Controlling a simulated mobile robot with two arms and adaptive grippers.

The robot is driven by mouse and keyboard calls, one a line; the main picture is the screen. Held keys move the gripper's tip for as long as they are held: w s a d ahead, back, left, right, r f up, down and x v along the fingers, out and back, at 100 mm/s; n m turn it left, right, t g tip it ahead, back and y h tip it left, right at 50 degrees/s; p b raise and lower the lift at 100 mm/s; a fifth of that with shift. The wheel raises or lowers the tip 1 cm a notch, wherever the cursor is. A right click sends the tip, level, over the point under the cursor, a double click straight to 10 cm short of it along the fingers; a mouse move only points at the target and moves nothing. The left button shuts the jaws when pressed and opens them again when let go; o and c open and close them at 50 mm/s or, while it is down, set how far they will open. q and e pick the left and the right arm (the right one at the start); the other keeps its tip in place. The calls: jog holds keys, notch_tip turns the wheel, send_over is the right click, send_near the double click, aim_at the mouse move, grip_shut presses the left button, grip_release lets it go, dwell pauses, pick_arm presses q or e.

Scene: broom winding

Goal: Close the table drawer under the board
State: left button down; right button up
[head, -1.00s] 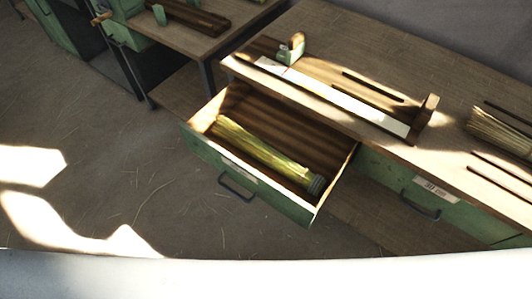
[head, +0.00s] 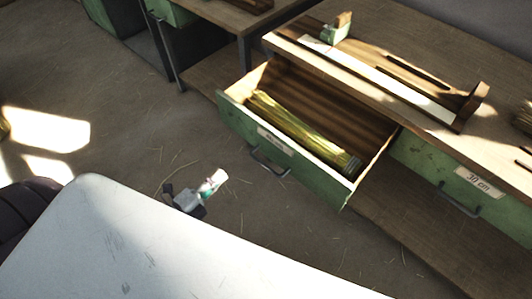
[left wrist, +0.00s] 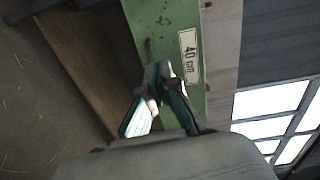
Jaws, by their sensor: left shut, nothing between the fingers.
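The green table drawer (head: 290,157) is pulled open below the tabletop that carries the board (head: 390,83). A yellow-green straw bundle (head: 295,128) lies inside it. The drawer front has a dark handle (head: 268,164) and a label. My left gripper (head: 213,186) is in front of the drawer, left of and lower than the handle in the head view. In the left wrist view the gripper (left wrist: 160,76) is shut and empty. The green drawer front (left wrist: 165,20), its label reading 40 cm and its handle lie just beyond the fingertips; contact cannot be told. My right gripper is out of view.
A shut green drawer (head: 445,175) with a 30 cm label is to the right. Another workbench (head: 217,28) stands at the upper left. A lower wooden shelf (head: 400,222) runs under the table.

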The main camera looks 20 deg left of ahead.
pick_arm(q)
jog(key=r, duration=0.1)
jog(key=p, duration=0.1)
send_near(262, 140)
jog(key=shift+m, duration=0.4)
jog(key=x, duration=0.6)
jog(key=shift+w+r, duration=0.1)
jog(key=shift+w, duration=0.1)
jog(key=shift+w+d, duration=0.2)
jog(key=shift+w, duration=0.25)
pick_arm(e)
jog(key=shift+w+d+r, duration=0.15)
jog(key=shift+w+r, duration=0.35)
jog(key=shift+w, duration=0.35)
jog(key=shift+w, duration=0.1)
